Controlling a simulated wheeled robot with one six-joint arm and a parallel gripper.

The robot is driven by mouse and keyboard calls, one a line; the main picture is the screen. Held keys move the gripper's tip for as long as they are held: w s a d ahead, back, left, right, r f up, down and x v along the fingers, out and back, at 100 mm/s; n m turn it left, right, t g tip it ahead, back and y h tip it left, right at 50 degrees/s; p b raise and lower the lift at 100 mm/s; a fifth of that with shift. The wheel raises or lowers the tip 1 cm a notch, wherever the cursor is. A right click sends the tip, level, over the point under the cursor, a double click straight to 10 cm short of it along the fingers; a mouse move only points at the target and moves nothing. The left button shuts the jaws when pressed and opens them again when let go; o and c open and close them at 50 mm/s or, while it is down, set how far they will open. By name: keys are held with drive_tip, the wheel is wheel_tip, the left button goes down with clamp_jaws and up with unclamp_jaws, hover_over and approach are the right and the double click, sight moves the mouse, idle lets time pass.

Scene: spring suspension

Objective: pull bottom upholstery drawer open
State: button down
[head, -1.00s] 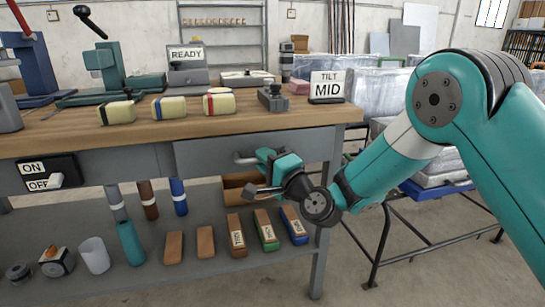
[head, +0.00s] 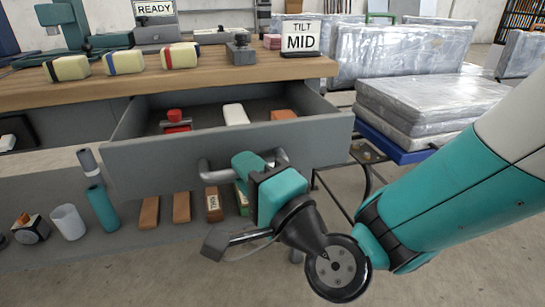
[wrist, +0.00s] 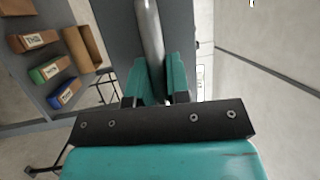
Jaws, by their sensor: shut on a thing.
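One grey drawer (head: 145,172) under the bench top stands pulled out in the head view, its inside showing. In it lie a red item (head: 175,118), a white block (head: 235,114) and an orange-brown block (head: 284,115). Its grey metal bar handle (head: 212,174) is on the front face. My teal gripper (head: 262,168) is shut on the handle. The wrist view shows the handle bar (wrist: 149,35) between my two teal fingers (wrist: 154,82). My gripper hides part of the handle in the head view. No second drawer shows.
The wooden bench top (head: 215,78) carries wrapped blocks and a TILT MID sign (head: 300,38). The lower shelf (head: 130,240) holds cylinders and several small boxes below the drawer. A cart with plastic-wrapped slabs (head: 430,105) stands at right. The floor in front is clear.

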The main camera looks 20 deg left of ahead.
drive_tip(key=shift+s+d, duration=0.3)
drive_tip(key=shift+s, duration=0.05)
drive_tip(key=c, duration=1.1)
unclamp_jaws()
